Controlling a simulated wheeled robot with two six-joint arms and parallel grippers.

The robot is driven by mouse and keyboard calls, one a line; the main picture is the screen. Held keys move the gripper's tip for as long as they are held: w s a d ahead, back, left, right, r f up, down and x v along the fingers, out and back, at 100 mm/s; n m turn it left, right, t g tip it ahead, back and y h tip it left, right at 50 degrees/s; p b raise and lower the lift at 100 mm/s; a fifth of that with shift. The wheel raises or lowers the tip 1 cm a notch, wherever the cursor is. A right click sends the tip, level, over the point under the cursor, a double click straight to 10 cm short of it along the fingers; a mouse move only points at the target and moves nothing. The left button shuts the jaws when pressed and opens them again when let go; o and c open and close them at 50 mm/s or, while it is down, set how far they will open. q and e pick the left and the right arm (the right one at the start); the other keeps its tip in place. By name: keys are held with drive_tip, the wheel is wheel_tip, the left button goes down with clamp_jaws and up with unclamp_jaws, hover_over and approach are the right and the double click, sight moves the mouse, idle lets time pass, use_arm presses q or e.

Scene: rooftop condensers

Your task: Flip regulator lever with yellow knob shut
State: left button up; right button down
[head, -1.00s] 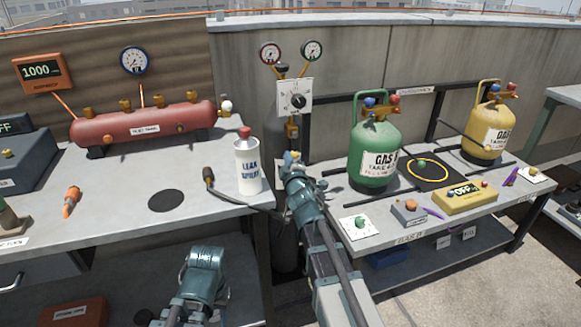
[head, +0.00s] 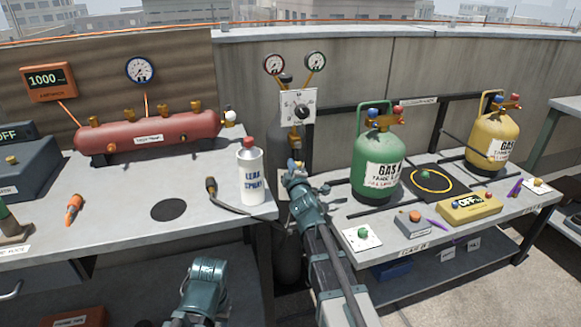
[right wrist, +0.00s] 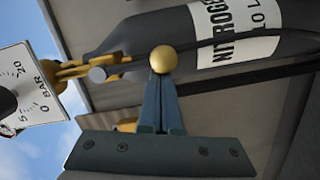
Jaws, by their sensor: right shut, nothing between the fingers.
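The yellow knob (right wrist: 163,60) of the regulator lever shows in the right wrist view, straight in front of my right gripper's fingertips (right wrist: 160,84). The fingers are shut with nothing between them. I cannot tell whether they touch the knob. The lever's rod is mostly hidden behind the knob and fingers. In the head view, my right gripper (head: 294,166) is below the regulator's white dial plate (head: 299,106), near the brass fittings (head: 295,138), and hides the knob. My left arm shows at the bottom, but its fingers do not show.
A dark nitrogen cylinder (right wrist: 150,38) stands behind the knob. A leak spray bottle (head: 250,175) and a hose (head: 235,208) are on the left bench's edge. A green gas cylinder (head: 372,150) stands on the right bench. Two gauges (head: 315,61) top the regulator.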

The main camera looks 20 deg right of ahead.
use_arm(q)
drive_tip(key=shift+f, duration=0.2)
use_arm(e)
drive_tip(key=shift+d+f+n, duration=0.1)
drive_tip(key=shift+d+n, duration=0.1)
drive_tip(key=shift+n, duration=0.1)
drive_tip(key=d+n, duration=0.1)
drive_tip(key=d+n+b, duration=0.1)
drive_tip(key=n, duration=0.1)
drive_tip(key=shift+f+b, duration=0.2)
drive_tip(key=shift+b, duration=0.1)
use_arm(q)
drive_tip(key=shift+d+r+p, duration=0.1)
drive_tip(key=shift+r+p, duration=0.05)
drive_tip(key=shift+p, duration=0.65)
use_arm(e)
drive_tip(key=d+r+n+t+y, duration=0.1)
drive_tip(key=d+r+n, duration=0.3)
drive_tip(key=n, duration=0.9)
drive_tip(key=shift+w+d+r+t, duration=0.2)
drive_tip(key=shift+d+t, duration=0.3)
drive_tip(key=shift+d, duration=0.7)
use_arm(q)
drive_tip(key=shift+d+r, duration=0.1)
use_arm(e)
drive_tip(key=shift+d+r, duration=0.1)
drive_tip(key=shift+s, duration=0.15)
